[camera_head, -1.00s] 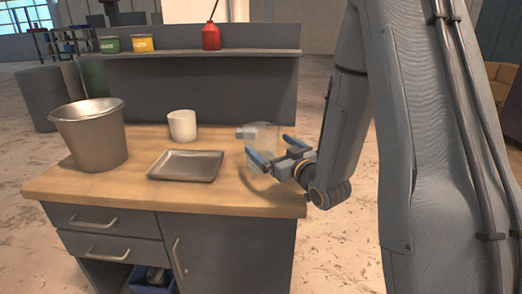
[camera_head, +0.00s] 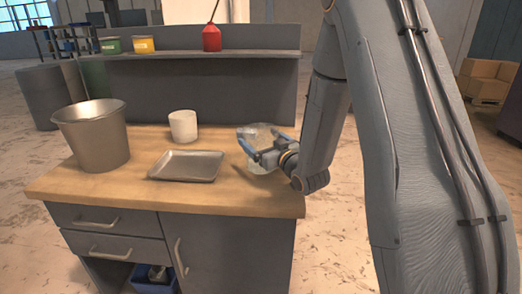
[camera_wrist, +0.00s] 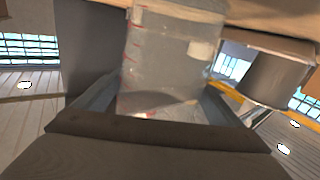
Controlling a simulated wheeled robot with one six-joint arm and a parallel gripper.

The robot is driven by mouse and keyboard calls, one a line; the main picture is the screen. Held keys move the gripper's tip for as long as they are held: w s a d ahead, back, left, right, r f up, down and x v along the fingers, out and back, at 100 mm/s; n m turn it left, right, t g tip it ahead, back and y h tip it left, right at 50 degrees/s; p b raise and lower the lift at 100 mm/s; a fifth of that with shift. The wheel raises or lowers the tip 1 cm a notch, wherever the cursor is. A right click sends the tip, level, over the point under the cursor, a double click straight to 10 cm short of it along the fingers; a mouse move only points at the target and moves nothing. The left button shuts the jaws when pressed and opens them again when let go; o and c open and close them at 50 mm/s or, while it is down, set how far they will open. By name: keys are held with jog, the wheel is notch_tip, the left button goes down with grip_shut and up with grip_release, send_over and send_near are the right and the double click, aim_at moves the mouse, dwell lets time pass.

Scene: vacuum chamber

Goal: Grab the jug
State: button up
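The jug (camera_head: 260,133) is clear and see-through, at the right end of the wooden worktop. My gripper (camera_head: 263,143) is at the jug, with its blue fingers spread on either side of it. The fingers and wrist hide part of the jug in the head view. In the wrist view the jug (camera_wrist: 165,65) lies between the two fingers, and red marks show on its wall. The gripper (camera_wrist: 162,100) looks open. I cannot tell whether either finger touches the jug.
A metal tray (camera_head: 187,178) lies left of the jug. A white cup (camera_head: 183,126) and a metal bucket (camera_head: 92,140) stand farther left on the worktop (camera_head: 150,197). A raised back shelf (camera_head: 190,54) holds two tins and a red bottle (camera_head: 211,38).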

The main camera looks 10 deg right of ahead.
jog(key=shift+c, duration=1.2)
jog(key=shift+r, duration=0.15)
